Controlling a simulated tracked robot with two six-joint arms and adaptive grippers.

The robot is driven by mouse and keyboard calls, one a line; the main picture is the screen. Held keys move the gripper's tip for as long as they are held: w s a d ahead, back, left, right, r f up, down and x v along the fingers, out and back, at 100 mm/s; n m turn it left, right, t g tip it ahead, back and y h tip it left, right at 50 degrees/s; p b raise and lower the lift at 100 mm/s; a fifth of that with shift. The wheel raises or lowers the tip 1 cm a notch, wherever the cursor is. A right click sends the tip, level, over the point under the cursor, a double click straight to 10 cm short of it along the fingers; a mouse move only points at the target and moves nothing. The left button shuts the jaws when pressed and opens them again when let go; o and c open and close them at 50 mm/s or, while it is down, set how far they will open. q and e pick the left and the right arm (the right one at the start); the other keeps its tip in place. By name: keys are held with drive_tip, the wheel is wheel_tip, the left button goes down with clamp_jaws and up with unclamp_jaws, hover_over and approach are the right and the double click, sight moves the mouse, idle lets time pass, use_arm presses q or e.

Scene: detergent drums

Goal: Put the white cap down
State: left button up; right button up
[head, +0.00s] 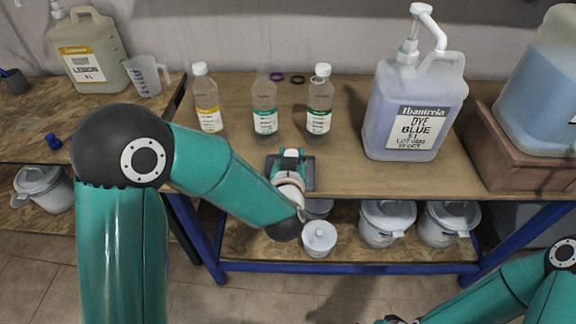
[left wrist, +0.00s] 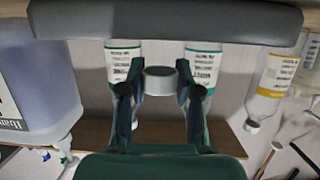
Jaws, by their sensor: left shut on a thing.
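My left gripper (head: 290,160) is over the front part of the wooden table, in front of the middle bottle. In the left wrist view, which looks upside down, it is shut on the white cap (left wrist: 160,80), held between the two fingertips. The middle bottle (head: 264,106), with a green label, has an open neck. The right bottle (head: 319,100), also green-labelled, and the left bottle (head: 207,99), yellow-labelled, wear white caps. Whether the held cap touches the table I cannot tell. My right arm shows at the lower right, its fingers out of frame.
A big pump drum of blue dye (head: 413,108) stands right of the bottles. A purple ring (head: 277,76) and a dark ring (head: 297,79) lie behind them. A brown crate (head: 520,155) bears another drum. Bare tabletop (head: 352,168) lies between gripper and dye drum.

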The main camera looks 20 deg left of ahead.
use_arm(q)
wheel_tip(320, 180, down, 3)
drive_tip(key=shift+f, duration=0.15)
drive_tip(key=shift+f+b, duration=0.55)
drive_tip(key=shift+b, duration=0.25)
drive_tip(key=shift+f, duration=0.1)
drive_tip(key=shift+s, duration=0.1)
